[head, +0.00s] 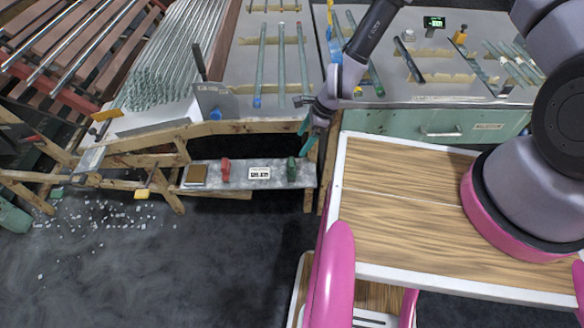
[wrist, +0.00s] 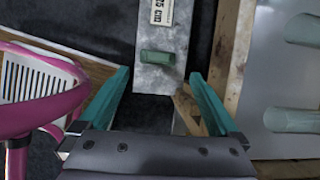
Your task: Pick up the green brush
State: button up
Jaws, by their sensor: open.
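The green brush (head: 291,170) stands at the right end of a low grey shelf (head: 240,183) under the workbench. In the wrist view the small green brush (wrist: 157,57) sits near the end of the shelf, ahead of the fingertips and roughly centred between them. My gripper (head: 308,136) has teal fingers and is beside the bench edge, above and slightly right of the brush. In the wrist view my gripper (wrist: 158,76) is open, with nothing between the fingers. The brush is apart from both fingers.
A red object (head: 225,170), a white label (head: 259,173) and a brown block (head: 195,175) share the shelf. A wooden post (head: 311,180) rises at its right end. Dark floor (head: 230,260) in front is open.

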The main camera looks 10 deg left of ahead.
jog(key=f, duration=0.1)
send_over(291, 161)
jog(key=d, duration=0.2)
notch_tip(291, 161, down, 4)
jog(key=shift+f, duration=0.2)
jog(key=shift+w+x, duration=0.15)
jog(key=shift+x, duration=1.35)
jog(key=shift+w+x, duration=0.1)
jog(key=shift+x, duration=1.45)
jog(key=shift+d, duration=0.2)
jog(key=c, duration=1.5)
